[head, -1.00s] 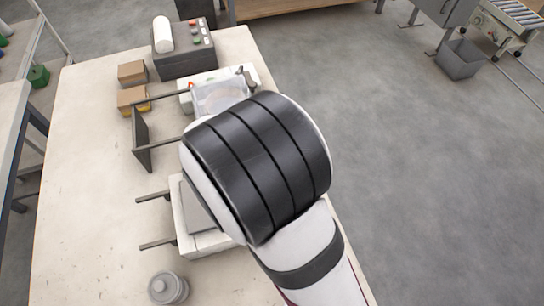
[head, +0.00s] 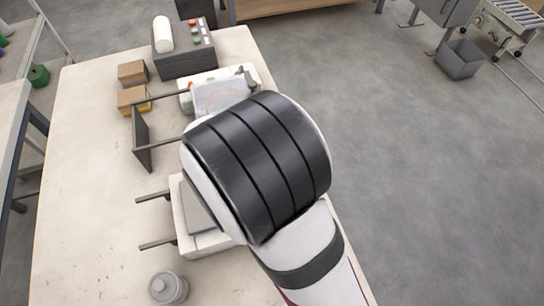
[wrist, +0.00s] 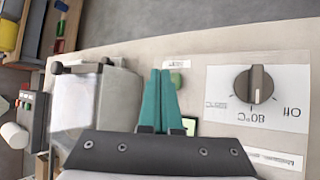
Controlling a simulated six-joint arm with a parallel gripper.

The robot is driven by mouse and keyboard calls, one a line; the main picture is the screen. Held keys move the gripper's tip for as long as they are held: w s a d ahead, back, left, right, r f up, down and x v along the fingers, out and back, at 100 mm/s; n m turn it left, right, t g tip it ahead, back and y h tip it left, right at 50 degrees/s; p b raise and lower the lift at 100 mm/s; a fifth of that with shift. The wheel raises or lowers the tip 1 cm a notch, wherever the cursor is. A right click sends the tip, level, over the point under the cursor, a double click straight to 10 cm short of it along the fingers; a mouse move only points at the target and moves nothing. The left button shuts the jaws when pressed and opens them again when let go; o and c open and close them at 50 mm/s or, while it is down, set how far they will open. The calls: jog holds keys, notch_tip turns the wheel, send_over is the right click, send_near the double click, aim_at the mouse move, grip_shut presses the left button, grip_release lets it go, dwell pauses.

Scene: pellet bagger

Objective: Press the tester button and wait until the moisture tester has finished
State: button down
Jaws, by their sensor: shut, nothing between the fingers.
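In the wrist view my gripper (wrist: 163,72) has its two teal fingers together, with nothing between them. A green button (wrist: 177,80) sits right beside the fingertips, under a small white label; I cannot tell whether they touch it. A lit green display (wrist: 190,126) shows partly behind the right finger. I cannot read it. To the right is a dark dial (wrist: 254,85) on a white panel marked 80°C and Off, upside down in this view. In the head view my wrist hides the fingertips and the button.
A white machine (head: 250,76) with a clear bag (head: 218,97) stands behind my wrist. A dark control box (head: 185,62), two cardboard boxes (head: 133,72) and a grey lidded jar (head: 168,288) are on the table (head: 90,180). The table's left side is mostly clear.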

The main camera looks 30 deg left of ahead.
jog(key=shift+f, duration=0.2)
jog(key=shift+f, duration=0.25)
jog(key=shift+f, duration=0.45)
dwell(0.7)
dwell(0.3)
jog(key=shift+r, duration=0.9)
jog(key=shift+r, duration=2.5)
